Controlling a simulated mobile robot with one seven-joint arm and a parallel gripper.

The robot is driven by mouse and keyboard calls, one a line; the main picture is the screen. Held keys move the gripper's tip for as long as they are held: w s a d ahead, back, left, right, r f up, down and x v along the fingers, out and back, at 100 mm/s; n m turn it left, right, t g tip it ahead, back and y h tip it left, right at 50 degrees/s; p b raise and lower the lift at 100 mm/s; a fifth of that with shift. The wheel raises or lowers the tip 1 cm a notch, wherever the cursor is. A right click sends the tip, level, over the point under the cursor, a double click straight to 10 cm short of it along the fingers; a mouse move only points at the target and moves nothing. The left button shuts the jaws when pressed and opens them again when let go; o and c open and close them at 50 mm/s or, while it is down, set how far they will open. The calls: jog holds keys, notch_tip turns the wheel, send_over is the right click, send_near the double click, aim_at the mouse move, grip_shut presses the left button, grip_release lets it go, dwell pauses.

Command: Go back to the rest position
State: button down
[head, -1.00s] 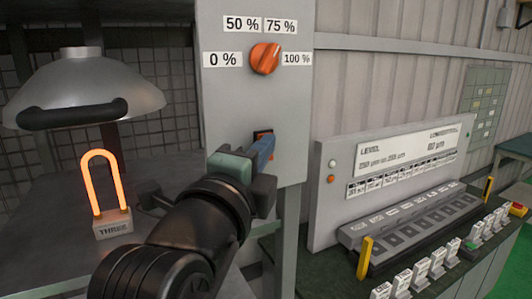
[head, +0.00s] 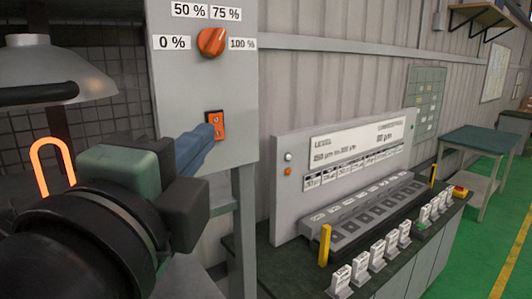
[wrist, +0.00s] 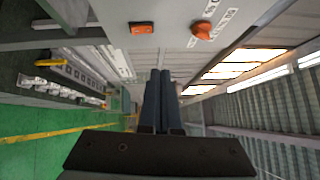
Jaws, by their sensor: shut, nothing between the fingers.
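My gripper (head: 212,138) is in front of the grey control box (head: 180,95) in the head view, with its blue fingers just left of and below the orange rocker switch (head: 216,127). In the wrist view the fingers (wrist: 160,75) lie together with nothing between them, apart from the switch (wrist: 142,28). The orange knob (head: 211,41) above points toward 100 %. The heating element (head: 52,165) glows orange under the grey hood (head: 50,75); its base is hidden behind my arm.
A long control panel (head: 290,210) stands on a bench to the right, with several white blocks (head: 375,258) along its front. A green-topped table (head: 480,145) stands farther back. The green floor (head: 470,240) at right is clear.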

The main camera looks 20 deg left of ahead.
jog(key=s+d+r+n+t+h+b, duration=0.1)
jog(key=d+r+n+t, duration=0.2)
jog(key=d+n, duration=0.4)
jog(key=s+d+r+n+t+h+b, duration=0.1)
jog(key=s+d+r+n+t+b, duration=0.1)
jog(key=d+n+t, duration=0.3)
jog(key=d+r+n, duration=0.1)
jog(key=d+n, duration=0.2)
jog(key=n, duration=0.2)
jog(key=shift+r+n+t, duration=0.3)
jog(key=shift+r, duration=0.05)
